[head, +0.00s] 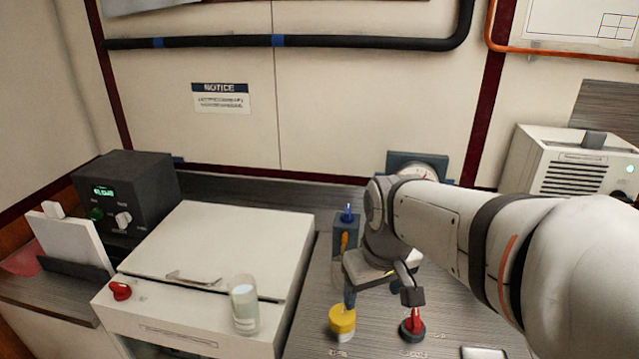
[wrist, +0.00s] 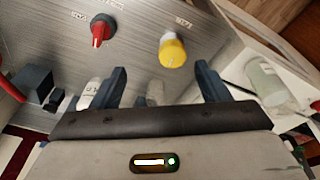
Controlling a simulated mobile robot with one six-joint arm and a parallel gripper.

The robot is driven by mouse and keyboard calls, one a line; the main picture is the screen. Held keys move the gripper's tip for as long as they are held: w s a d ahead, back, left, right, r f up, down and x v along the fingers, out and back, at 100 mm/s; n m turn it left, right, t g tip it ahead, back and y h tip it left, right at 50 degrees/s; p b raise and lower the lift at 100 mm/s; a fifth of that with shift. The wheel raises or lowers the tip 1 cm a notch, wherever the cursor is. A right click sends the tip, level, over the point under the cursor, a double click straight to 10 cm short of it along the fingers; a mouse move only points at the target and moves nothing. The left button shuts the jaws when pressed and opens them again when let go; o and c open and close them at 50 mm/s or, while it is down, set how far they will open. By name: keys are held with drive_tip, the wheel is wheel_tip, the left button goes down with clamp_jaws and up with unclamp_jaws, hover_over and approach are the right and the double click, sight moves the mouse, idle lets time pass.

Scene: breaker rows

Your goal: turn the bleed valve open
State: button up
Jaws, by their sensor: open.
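Two knobs stand on the grey counter, and their small labels are too blurred to read, so I cannot tell which one is the bleed valve. The yellow knob (head: 342,320) has a white base; it also shows in the wrist view (wrist: 172,50). The red knob (head: 412,330) sits to its right on a dark base, and in the wrist view (wrist: 102,30) it is on the left. My gripper (head: 380,296) is open and empty, above and behind the knobs. In the wrist view its fingers (wrist: 160,82) are spread, with both knobs beyond them.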

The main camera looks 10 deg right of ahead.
drive_tip(key=w+r+n+p, duration=0.3)
drive_tip(key=w+r, duration=0.2)
drive_tip(key=w, duration=0.5)
drive_tip(key=n+g+p, duration=0.2)
drive_tip(key=n+p, duration=0.4)
drive_tip(key=n, duration=0.3)
approach(348, 209)
drive_tip(key=shift+s+f, duration=0.35)
drive_tip(key=shift+w+f, duration=0.3)
drive_tip(key=shift+w, duration=0.2)
wheel_tip(348, 209, down, 8)
drive_tip(key=shift+r+p, duration=0.1)
drive_tip(key=shift+p, duration=0.85)
drive_tip(key=c, duration=1)
